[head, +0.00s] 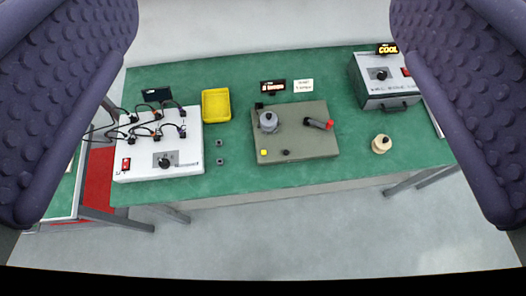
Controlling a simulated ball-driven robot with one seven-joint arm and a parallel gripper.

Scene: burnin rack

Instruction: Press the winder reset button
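The winder (300,145) is a flat olive-grey box in the middle of the green bench. A small black knob or button (286,153) is to the right of that. I cannot read which is labelled reset. A small lit display (273,87) and a white card (303,86) stand behind. My gripper (264,110) is open and empty, its purple textured fingers at both picture edges, apart from the winder.
A white box with black cables (185,164) is at left, beside a yellow bin (216,105) and two small grey parts (220,151). A grey oven-like unit (382,92) is at right, near a cream spool (381,144). The floor (300,230) before the bench is clear.

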